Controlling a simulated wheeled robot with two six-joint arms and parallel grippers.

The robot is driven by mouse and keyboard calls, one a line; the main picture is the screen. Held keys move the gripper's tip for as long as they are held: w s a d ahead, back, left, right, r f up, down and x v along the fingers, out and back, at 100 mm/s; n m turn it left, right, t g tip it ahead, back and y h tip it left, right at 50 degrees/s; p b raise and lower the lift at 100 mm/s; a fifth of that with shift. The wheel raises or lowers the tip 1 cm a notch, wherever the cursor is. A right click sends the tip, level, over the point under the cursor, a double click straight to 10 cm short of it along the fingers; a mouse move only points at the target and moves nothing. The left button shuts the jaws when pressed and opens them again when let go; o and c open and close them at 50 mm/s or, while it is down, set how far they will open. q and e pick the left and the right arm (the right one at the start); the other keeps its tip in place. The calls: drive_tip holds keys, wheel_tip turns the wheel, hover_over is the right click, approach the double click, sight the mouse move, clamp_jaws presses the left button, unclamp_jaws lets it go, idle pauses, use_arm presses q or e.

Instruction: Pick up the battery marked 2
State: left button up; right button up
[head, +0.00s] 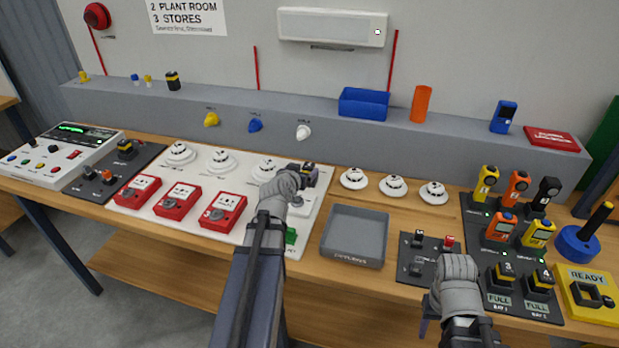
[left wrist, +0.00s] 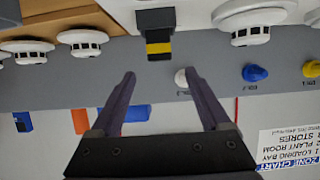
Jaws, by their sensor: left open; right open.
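A black block with a yellow band, battery-like, stands at the back right of the white panel (head: 318,205); the left wrist view shows it (left wrist: 158,35) just beyond my fingertips. I cannot read a number on it. My left gripper (head: 308,170) is open and empty, its fingers (left wrist: 160,74) spread, mostly hidden behind my wrist in the head view. Batteries marked 3 (head: 502,279) and 4 (head: 539,282) sit in the right-hand rack. Similar black blocks stand on the ledge (head: 173,82) and left panel (head: 127,150), numbers unreadable. My right gripper (head: 427,312) is open, partly hidden by its wrist.
White detectors (head: 221,160) and red call points (head: 176,201) surround my left arm. An empty grey tray (head: 355,235) lies right of it. A small switch panel (head: 416,256) and the yellow READY dock (head: 590,294) are near my right arm. A raised grey ledge (head: 330,140) runs behind.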

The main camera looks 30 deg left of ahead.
sight(307, 168)
use_arm(q)
drive_tip(key=shift+b+x, duration=0.55)
drive_tip(key=shift+x, duration=0.8)
drive_tip(key=shift+w+f, duration=0.15)
drive_tip(key=b+x, duration=0.1)
drive_tip(key=x, duration=0.1)
drive_tip(key=b+x, duration=0.1)
drive_tip(key=x, duration=0.2)
drive_tip(key=shift+f+b, duration=0.3)
drive_tip(key=shift+b, duration=0.05)
drive_tip(key=shift+s, duration=0.3)
drive_tip(key=shift+r, duration=0.1)
drive_tip(key=shift+c, duration=0.6)
clamp_jaws()
